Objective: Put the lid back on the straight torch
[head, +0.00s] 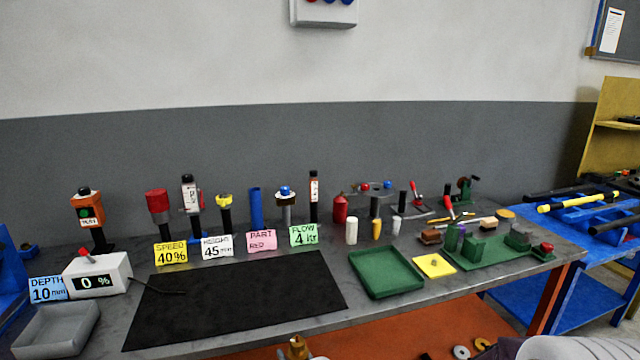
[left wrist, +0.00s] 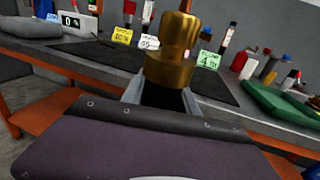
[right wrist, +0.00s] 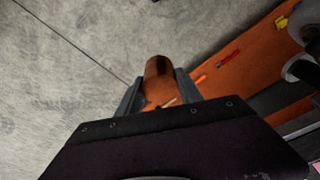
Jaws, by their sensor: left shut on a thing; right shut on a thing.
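My left gripper (left wrist: 161,98) is shut on a stepped, brass-coloured round piece (left wrist: 172,48) that stands up from the fingers. The brass piece also shows at the bottom edge of the head view (head: 297,347), in front of the bench. My right gripper (right wrist: 158,92) is shut on a copper-brown cylinder (right wrist: 158,72) with a rounded end. The fingers hide the lower part of each piece. I cannot tell for sure which piece is the torch and which the lid. The two pieces do not show together in any view.
The grey bench (head: 215,340) carries a black mat (head: 235,300) with clear room. Behind it are sign cards and several upright tools. A green tray (head: 386,272) and a yellow note (head: 434,265) lie to the right. An orange lower shelf (head: 400,325) shows under the bench.

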